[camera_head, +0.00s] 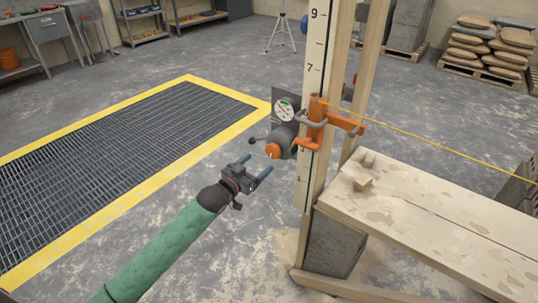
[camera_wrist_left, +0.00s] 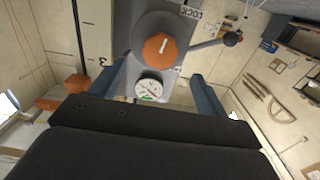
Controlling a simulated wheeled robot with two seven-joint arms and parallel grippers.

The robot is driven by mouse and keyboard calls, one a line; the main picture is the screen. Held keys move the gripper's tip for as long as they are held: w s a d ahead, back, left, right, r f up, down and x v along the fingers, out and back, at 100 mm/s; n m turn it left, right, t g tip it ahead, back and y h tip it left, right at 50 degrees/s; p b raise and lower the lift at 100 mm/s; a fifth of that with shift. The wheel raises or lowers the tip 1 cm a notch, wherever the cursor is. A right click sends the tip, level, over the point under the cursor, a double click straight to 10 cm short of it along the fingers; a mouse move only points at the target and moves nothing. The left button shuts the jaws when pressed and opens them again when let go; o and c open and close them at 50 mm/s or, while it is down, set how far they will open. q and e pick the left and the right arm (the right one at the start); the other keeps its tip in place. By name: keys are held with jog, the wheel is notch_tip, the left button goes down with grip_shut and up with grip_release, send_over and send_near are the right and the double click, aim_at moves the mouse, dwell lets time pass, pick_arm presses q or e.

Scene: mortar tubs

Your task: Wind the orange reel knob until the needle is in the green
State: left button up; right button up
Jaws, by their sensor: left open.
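The orange reel knob (camera_head: 272,150) sits on the front of a dark grey reel (camera_head: 284,139) clamped to the upright post. In the left wrist view the knob (camera_wrist_left: 160,47) shows a white mark, and a lever with a dark ball end (camera_wrist_left: 232,38) stands beside it. The round dial (camera_head: 284,109) is on a plate behind the reel; it also shows in the left wrist view (camera_wrist_left: 149,89), with a green zone at its lower edge. The needle's exact place is too small to tell. My left gripper (camera_head: 254,166) is open and empty, just short of the knob and apart from it.
An orange clamp (camera_head: 318,125) holds the reel by the numbered white staff (camera_head: 315,70). A yellow line (camera_head: 430,145) runs from it to the right. A splattered plank bench (camera_head: 430,215) stands at right. A yellow-edged floor grate (camera_head: 120,135) lies at left.

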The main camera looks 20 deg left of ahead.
aim_at(272, 153)
pick_arm(q)
jog(key=x, duration=0.6)
jog(key=shift+w+d+p, duration=0.1)
jog(key=shift+w+p, duration=0.25)
jog(key=shift+w, duration=0.05)
jog(key=shift+w+d, duration=0.1)
jog(key=shift+w, duration=0.1)
pick_arm(e)
notch_tip(272, 153, up, 3)
jog(key=shift+r, duration=0.15)
pick_arm(q)
jog(key=c, duration=1)
jog(key=shift+r+m, duration=0.1)
jog(key=shift+m, duration=0.3)
jog(key=m+p, duration=0.3)
jog(key=m, duration=0.5)
jog(key=shift+p, duration=0.3)
jog(key=shift+m+p, duration=0.3)
jog(key=shift+m, duration=1.2)
pick_arm(e)
jog(key=s+d+r+g, duration=0.2)
jog(key=d+r, duration=0.1)
jog(key=r, duration=1)
jog(key=shift+d+r+h, duration=0.15)
jog(key=shift+r+h, duration=0.05)
jog(key=shift+h, duration=0.2)
jog(key=shift+s+r, duration=0.1)
